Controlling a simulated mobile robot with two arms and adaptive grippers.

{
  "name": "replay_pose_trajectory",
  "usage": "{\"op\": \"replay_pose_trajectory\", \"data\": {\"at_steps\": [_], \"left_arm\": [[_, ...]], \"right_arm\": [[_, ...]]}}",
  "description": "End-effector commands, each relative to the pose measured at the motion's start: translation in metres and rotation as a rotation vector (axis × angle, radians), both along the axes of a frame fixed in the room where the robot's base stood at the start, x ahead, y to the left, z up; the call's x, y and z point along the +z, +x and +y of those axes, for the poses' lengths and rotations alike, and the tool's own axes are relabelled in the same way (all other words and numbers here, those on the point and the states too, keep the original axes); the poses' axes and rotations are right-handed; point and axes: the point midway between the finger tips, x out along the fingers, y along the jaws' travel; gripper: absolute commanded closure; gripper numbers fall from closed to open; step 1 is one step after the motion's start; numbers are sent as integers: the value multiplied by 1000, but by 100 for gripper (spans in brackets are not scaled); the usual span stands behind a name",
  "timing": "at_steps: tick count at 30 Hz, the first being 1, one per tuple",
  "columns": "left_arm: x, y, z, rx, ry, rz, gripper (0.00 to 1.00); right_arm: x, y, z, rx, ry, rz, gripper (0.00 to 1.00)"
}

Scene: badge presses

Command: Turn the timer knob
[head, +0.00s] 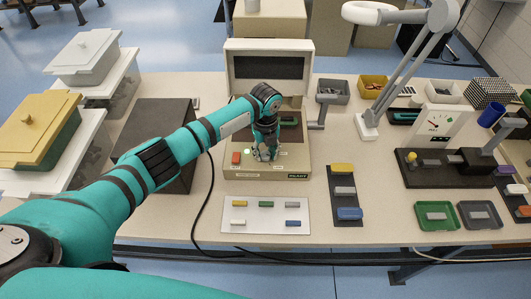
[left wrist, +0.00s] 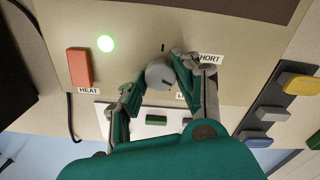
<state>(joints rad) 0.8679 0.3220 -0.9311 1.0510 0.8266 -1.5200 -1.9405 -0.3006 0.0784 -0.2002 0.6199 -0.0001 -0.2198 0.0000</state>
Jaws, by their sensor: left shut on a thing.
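The timer knob (left wrist: 159,73) is a round grey knob on the tan panel of the badge press (head: 240,173), with a dark mark beside it. My left gripper (head: 265,154) reaches down onto the panel from above. In the left wrist view the fingers of the left gripper (left wrist: 156,76) are closed around the knob, one on each side. A "SHORT" label (left wrist: 210,58) is beside the right finger. Another label, starting with "L", is partly hidden by the gripper. In the head view the gripper hides the knob. My right gripper is not in view.
A red switch (left wrist: 79,68) labelled "HEAT" and a lit green lamp (left wrist: 105,43) sit left of the knob. A white board (head: 262,225) with coloured bars lies in front of the press. A dark tray (head: 344,188) with bars stands right. A black cable (head: 203,205) runs left.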

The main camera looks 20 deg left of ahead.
Motion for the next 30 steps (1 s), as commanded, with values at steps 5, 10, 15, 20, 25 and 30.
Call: {"op": "replay_pose_trajectory", "data": {"at_steps": [5, 10, 15, 20, 25, 30], "left_arm": [[2, 3, -1, -169, -2, -9, 100], [2, 3, 0, -321, 0, -9, 100], [2, 3, 0, -452, 0, -9, 100], [2, 3, 0, -546, 0, -8, 100], [3, 3, 0, -612, 0, -8, 100], [3, 3, 0, -646, 0, -8, 100]], "right_arm": [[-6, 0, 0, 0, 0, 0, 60], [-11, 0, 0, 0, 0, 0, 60], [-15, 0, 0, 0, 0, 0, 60], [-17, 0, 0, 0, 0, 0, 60], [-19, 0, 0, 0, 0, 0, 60], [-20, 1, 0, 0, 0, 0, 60]]}}
